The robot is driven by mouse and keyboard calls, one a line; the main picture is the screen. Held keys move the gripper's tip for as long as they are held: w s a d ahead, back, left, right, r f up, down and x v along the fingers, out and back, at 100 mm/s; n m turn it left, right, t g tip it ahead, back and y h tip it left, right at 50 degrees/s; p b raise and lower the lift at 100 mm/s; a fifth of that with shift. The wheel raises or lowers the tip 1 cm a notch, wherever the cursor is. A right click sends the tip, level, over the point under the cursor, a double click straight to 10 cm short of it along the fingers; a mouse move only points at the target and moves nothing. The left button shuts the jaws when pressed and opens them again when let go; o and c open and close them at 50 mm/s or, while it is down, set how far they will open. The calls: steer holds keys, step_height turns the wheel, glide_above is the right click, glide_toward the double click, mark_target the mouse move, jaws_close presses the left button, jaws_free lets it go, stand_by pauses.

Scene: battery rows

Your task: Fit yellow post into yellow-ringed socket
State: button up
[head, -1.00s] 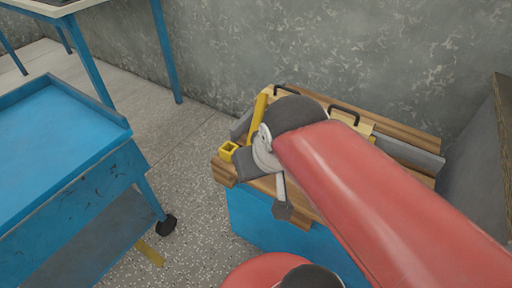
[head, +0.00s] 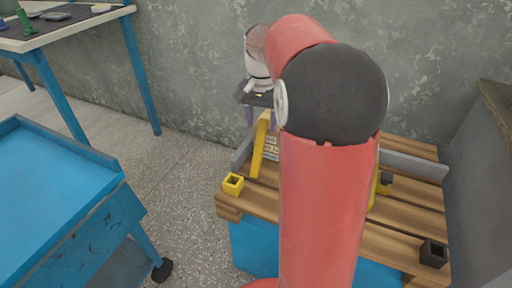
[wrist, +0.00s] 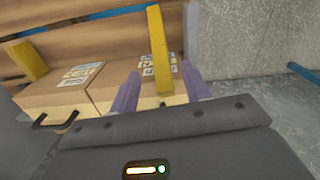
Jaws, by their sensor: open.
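A yellow post (head: 259,149) leans by a labelled box on the wooden slatted bench top. In the wrist view the yellow post (wrist: 161,50) shows between my two purple fingers; I cannot tell whether it lies within their reach or beyond. My gripper (head: 260,117) is open, above the back left of the bench, near the post's upper end; its fingers also show in the wrist view (wrist: 161,92). A square yellow-ringed socket (head: 233,184) with a dark opening stands at the bench's front left corner, apart from the post.
A black square socket (head: 433,253) stands at the bench's front right. Another yellow piece (head: 382,185) is partly hidden by my arm; boxes with black handles (wrist: 62,104) lie in the wrist view. A blue cart (head: 55,185) stands left, with open floor between.

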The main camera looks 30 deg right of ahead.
mark_target(260, 138)
steer(key=f, duration=0.6)
steer(key=shift+s+a+f+b, duration=0.2)
steer(key=shift+a+f+b, duration=0.1)
steer(key=shift+b, duration=0.1)
steer(key=shift+r, duration=0.1)
jaws_close()
step_height(260, 138, up, 20)
steer(key=p, duration=0.3)
